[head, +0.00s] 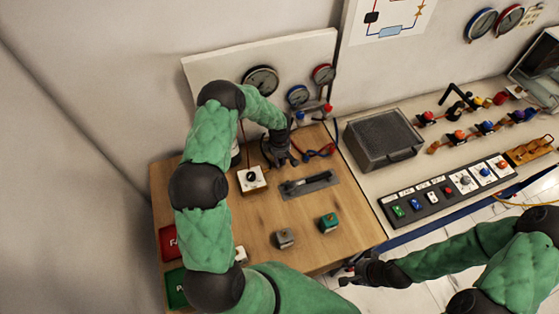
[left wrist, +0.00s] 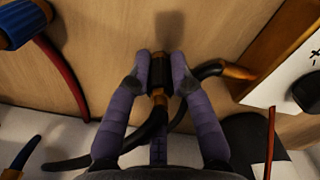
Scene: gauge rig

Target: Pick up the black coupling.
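The black coupling (left wrist: 160,72) shows in the left wrist view as a short dark cylinder with a brass-coloured part below it. My left gripper (left wrist: 161,66) has its two purple fingertips against either side of it, with no clear gap, so it looks shut on the coupling. A shadow falls on the wooden surface just beyond it. In the head view my left gripper (head: 283,152) is over the back of the wooden table, and the coupling is too small or hidden to make out. My right gripper (head: 350,274) is beyond the table's front right edge, seemingly open and empty.
Dark hoses with brass ends (left wrist: 238,71) lie close to my left fingers. A blue-ended fitting (left wrist: 22,22) is at upper left. A box with a black knob (head: 251,179), a grey tray (head: 309,185), and green (head: 328,223) and grey (head: 285,238) button boxes stand on the table (head: 262,215).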

